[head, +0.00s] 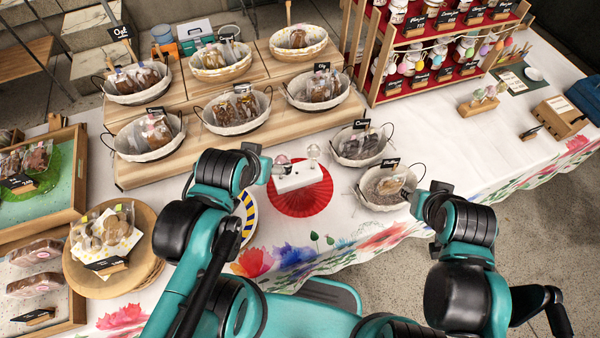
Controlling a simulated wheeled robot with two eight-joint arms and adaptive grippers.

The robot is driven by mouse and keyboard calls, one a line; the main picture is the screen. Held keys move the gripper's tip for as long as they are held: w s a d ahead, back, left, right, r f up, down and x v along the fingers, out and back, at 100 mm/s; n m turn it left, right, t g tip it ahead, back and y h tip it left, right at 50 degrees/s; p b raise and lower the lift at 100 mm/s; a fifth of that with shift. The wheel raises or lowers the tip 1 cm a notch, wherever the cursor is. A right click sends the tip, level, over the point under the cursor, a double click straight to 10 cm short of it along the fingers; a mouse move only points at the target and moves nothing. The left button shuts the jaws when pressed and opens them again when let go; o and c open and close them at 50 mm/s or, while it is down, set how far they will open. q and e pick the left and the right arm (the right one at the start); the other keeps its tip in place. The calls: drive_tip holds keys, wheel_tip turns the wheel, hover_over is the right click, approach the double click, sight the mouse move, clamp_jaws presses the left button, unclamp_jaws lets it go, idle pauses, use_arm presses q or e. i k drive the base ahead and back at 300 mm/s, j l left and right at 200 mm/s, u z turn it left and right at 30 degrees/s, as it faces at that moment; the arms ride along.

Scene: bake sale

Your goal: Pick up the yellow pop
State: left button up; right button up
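A white block stand (297,179) sits on a round red mat (304,201) at the front middle of the table. A pale pop (313,151) stands upright at its right. Another small pop (283,160) shows at its left, close to my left gripper. I cannot tell which one is yellow at this size. My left gripper (264,164) is just left of the stand, partly hidden by its own arm. My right gripper (428,194) is at the table's front edge, beside a basket. I cannot make out the fingers of either gripper.
Several lined baskets of bagged treats stand on wooden risers (190,133) behind. Two more baskets (383,203) stand right of the mat. A striped plate (244,215) is partly behind my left arm. A wooden pop stand (479,105) is at the right, with clear white cloth before it.

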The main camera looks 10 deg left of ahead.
sight(504, 84)
drive_tip(key=k, duration=0.55)
drive_tip(key=l+u, duration=0.15)
drive_tip(key=u, duration=1.4)
drive_tip(key=k+l, duration=0.1)
drive_tip(key=l, duration=1.3)
drive_tip(key=k+l, duration=0.15)
drive_tip(key=l, duration=0.55)
drive_tip(key=k+l, duration=0.1)
drive_tip(key=l, duration=1.3)
drive_tip(key=k+l+u, duration=0.1)
drive_tip(key=l, duration=0.6)
drive_tip(key=k+l, duration=0.15)
drive_tip(key=l, duration=0.55)
drive_tip(key=k+l, duration=0.1)
drive_tip(key=l, duration=0.6)
